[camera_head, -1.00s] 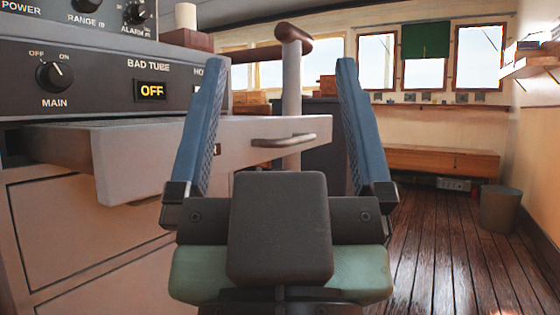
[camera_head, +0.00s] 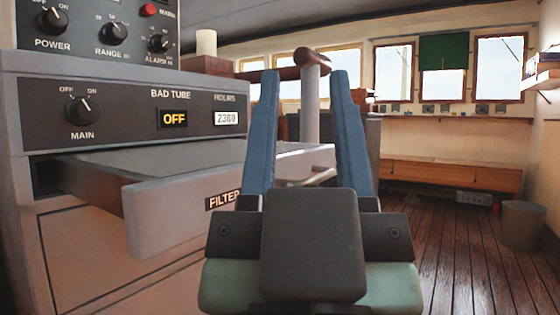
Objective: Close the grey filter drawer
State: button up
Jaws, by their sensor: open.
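The grey filter drawer (camera_head: 165,222) sticks out of the console on the left, pulled open. Its front carries a dark FILTER label (camera_head: 222,200). Its bar handle (camera_head: 322,177) shows between my gripper's fingers, partly hidden by the gripper body. My gripper (camera_head: 304,76) is open, with two blue fingers pointing away from me at the right part of the drawer front. The left finger covers some of the front. I cannot tell whether either finger touches the handle.
The console (camera_head: 50,110) above the drawer has knobs and an OFF display (camera_head: 174,119). A post with a wooden top (camera_head: 312,62) stands behind the fingers. A bin (camera_head: 523,225) and bench (camera_head: 450,175) are at the right; the wooden floor (camera_head: 450,260) there is clear.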

notch_tip(320, 180, up, 10)
jog(key=p, duration=0.8)
jog(key=shift+r, duration=0.15)
grip_shut()
jog(key=w+d+r+g+p, duration=0.25)
jog(key=w+r+p, duration=0.35)
jog(key=r+p, duration=0.85)
jog(key=w+d+f+m+g+y+p, duration=0.1)
jog(key=w+d+f+m+g+p, duration=0.1)
jog(key=w+f+g+p, duration=0.5)
jog(key=m+g+y+p, duration=0.4)
jog(key=g+y+p, duration=0.75)
jog(key=p, duration=0.75)
send_near(187, 213)
jog(key=shift+t, duration=0.5)
jog(key=x, duration=0.5)
jog(key=shift+s+a+f+b, duration=0.15)
jog(key=shift+s+f+b, duration=0.1)
jog(key=shift+f+b, duration=0.15)
jog(key=shift+w+a, duration=0.35)
jog(key=shift+a, duration=0.2)
